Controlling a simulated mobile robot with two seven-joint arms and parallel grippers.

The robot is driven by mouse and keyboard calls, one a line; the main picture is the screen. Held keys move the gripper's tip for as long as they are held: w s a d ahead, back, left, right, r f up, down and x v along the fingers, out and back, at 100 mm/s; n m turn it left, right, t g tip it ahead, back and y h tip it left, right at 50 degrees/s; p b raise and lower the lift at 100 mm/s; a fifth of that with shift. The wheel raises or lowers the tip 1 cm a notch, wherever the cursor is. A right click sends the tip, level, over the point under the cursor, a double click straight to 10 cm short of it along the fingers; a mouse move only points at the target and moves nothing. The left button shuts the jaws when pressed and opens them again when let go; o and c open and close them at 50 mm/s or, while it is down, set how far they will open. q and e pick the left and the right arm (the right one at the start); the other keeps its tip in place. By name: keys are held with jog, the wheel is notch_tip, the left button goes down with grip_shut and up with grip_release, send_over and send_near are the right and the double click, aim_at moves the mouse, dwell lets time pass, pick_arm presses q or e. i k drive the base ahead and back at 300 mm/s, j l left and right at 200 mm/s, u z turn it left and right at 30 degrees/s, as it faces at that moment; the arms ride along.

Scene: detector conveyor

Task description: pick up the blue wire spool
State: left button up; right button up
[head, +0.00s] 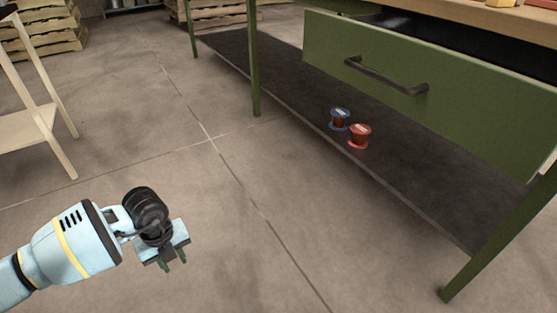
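The blue wire spool (339,119) stands upright on the dark lower shelf of the green workbench. It has blue flanges and copper-coloured wire. A similar red spool (359,136) stands right beside it, nearer and to the right. My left gripper (174,263) is at the lower left over the bare floor, well apart from the spools. Its two short fingers point down with a gap between them and nothing held. My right gripper is not in view.
The green workbench has an open drawer (400,95) with a dark handle above the spools. The lower shelf (420,200) is clear on both sides. Bench legs (254,60) stand at the front. A pale wooden stand (35,130) is at left. Pallets (45,30) lie behind.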

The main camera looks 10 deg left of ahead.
aim_at(339, 124)
jog(key=k, duration=0.5)
jog(key=k+z, duration=0.15)
jog(key=z, duration=2.4)
jog(key=k+j, duration=0.1)
jog(key=j, duration=0.85)
jog(key=k+j, duration=0.1)
jog(key=j, duration=0.8)
jog(key=k+j, duration=0.1)
jog(key=j, duration=1.75)
jog(key=k, duration=0.05)
